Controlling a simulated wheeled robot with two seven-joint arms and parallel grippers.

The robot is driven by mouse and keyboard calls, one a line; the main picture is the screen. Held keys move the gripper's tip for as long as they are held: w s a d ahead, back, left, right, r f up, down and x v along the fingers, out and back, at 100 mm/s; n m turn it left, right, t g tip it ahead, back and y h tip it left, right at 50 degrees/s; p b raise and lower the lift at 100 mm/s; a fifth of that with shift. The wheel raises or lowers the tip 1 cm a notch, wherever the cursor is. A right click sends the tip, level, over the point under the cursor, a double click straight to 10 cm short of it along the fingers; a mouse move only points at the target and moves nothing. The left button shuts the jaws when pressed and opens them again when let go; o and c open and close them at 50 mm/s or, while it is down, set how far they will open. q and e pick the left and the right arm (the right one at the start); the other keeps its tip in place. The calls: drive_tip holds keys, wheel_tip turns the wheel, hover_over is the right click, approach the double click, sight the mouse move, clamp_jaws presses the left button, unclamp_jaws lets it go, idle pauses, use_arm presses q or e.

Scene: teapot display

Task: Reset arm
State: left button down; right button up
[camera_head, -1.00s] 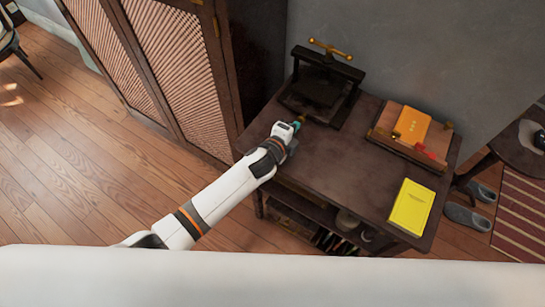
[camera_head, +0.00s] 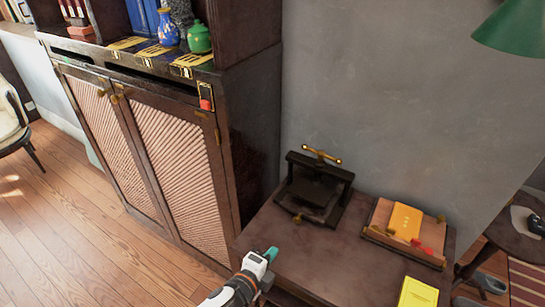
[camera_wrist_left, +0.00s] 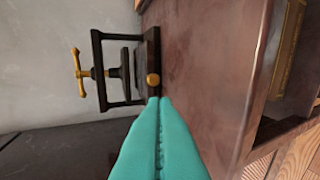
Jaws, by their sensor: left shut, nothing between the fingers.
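My left gripper (camera_head: 271,254) is at the bottom of the head view, near the left front edge of the dark wooden table (camera_head: 318,262). Its teal fingers are shut with nothing between them; they also fill the lower middle of the left wrist view (camera_wrist_left: 158,105). A black press (camera_head: 318,190) with a brass handle stands at the back of the table, apart from the gripper. The press also shows in the left wrist view (camera_wrist_left: 143,70). My right gripper is not in view.
An orange book (camera_head: 404,221) lies on a wooden stand (camera_head: 379,233) at the table's right. A yellow book (camera_head: 418,293) is nearer the front. A tall cabinet (camera_head: 250,150) stands to the left, with a green teapot (camera_head: 199,38) and a blue vase (camera_head: 168,28) on its shelf.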

use_arm(q)
drive_tip(key=s+a+r+n+g+y, duration=0.2)
drive_tip(key=s+a+n+g+y, duration=0.55)
drive_tip(key=s+a+n, duration=1.35)
drive_tip(key=s+d+f+g+h, duration=0.1)
drive_tip(key=s+f, duration=0.1)
drive_tip(key=f, duration=1.1)
drive_tip(key=s+d+f+g, duration=0.1)
drive_tip(key=f+g, duration=0.1)
drive_tip(key=f, duration=1.2)
drive_tip(key=s+a+f, duration=0.3)
drive_tip(key=s+f, duration=1.2)
drive_tip(key=s, duration=0.1)
drive_tip(key=shift+s+f+g, duration=0.2)
drive_tip(key=shift+f+g, duration=0.05)
drive_tip(key=shift+g, duration=0.1)
